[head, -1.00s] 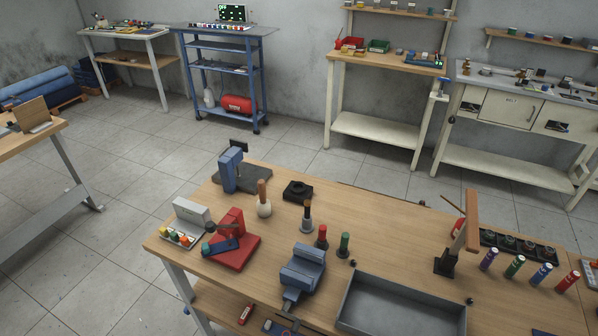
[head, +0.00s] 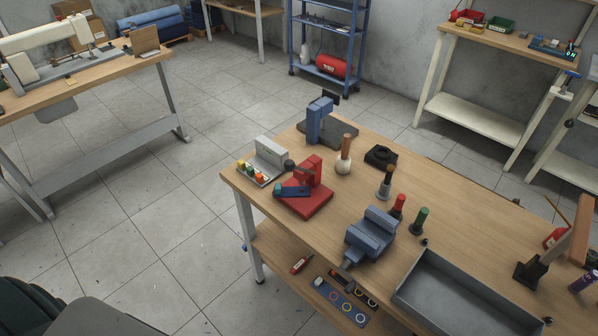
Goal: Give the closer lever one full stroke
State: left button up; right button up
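No part is plainly marked as the closer lever. On the wooden workbench (head: 270,172) stands a red device (head: 312,181) with a blue arm (head: 294,191) that ends in a teal knob. Behind it is a blue upright device (head: 320,122) on a dark plate. At the right edge, a brown bar (head: 573,241) rises tilted from a black base (head: 526,272), partly cut off by the frame. Neither of my grippers is in view, so nothing here shows as held.
A blue vise (head: 371,235), a grey tray (head: 412,289), several handled tools and a grey box with coloured buttons (head: 264,158) share the bench. A sewing machine table (head: 125,72) stands at the left. Tiled floor (head: 150,200) lies free between them.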

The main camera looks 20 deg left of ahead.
aim_at(289, 166)
jog(key=k+l, duration=0.1)
jog(key=l, duration=1)
jog(key=k+l, duration=0.15)
jog(key=l, duration=0.35)
jog(key=k+l, duration=0.1)
jog(key=l, duration=0.45)
jog(key=k+l, duration=0.1)
jog(key=l, duration=0.45)
jog(key=i+u, duration=0.05)
